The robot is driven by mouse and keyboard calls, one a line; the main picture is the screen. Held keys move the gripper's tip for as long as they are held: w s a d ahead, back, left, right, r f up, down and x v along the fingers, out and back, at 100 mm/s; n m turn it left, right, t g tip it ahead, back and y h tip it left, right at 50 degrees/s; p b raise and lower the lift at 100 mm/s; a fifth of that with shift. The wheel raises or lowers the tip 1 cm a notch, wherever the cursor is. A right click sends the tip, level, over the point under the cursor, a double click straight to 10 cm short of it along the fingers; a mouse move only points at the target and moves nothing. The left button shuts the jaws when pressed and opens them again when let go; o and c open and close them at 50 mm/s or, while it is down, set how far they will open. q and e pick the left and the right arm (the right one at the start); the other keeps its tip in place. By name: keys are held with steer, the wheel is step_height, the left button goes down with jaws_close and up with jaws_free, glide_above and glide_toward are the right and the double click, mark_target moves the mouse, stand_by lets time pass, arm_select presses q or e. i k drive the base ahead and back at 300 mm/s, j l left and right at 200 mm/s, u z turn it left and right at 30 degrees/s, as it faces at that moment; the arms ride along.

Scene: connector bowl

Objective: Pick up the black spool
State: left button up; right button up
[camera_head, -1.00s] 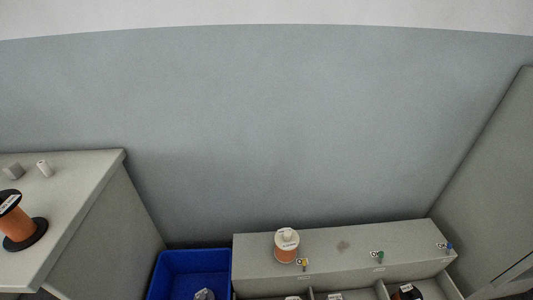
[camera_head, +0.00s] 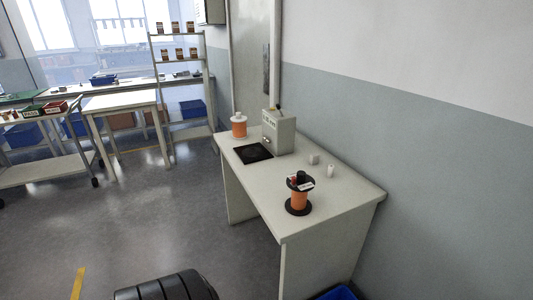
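The black spool (camera_head: 299,200) stands upright near the front right part of the grey table. It has black flanges, an orange winding and a white label at its top. Small dark and red details show at its top, too small to make out. Neither of my grippers is in view, so nothing is seen touching the spool.
On the same table (camera_head: 258,184) stand a white-and-orange spool (camera_head: 239,127), a grey box-shaped device (camera_head: 279,132), a black mat (camera_head: 254,152) and two small pale blocks (camera_head: 314,159). A blue bin (camera_head: 337,293) shows at the bottom edge. Open floor (camera_head: 150,220) lies left of the table.

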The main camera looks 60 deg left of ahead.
mark_target(298, 205)
steer(key=u, duration=1.45)
steer(key=i+j, duration=0.1)
steer(key=j, duration=0.2)
steer(key=i+j, duration=0.1)
steer(key=j, duration=0.2)
steer(key=i+j, duration=0.15)
steer(key=j, duration=0.15)
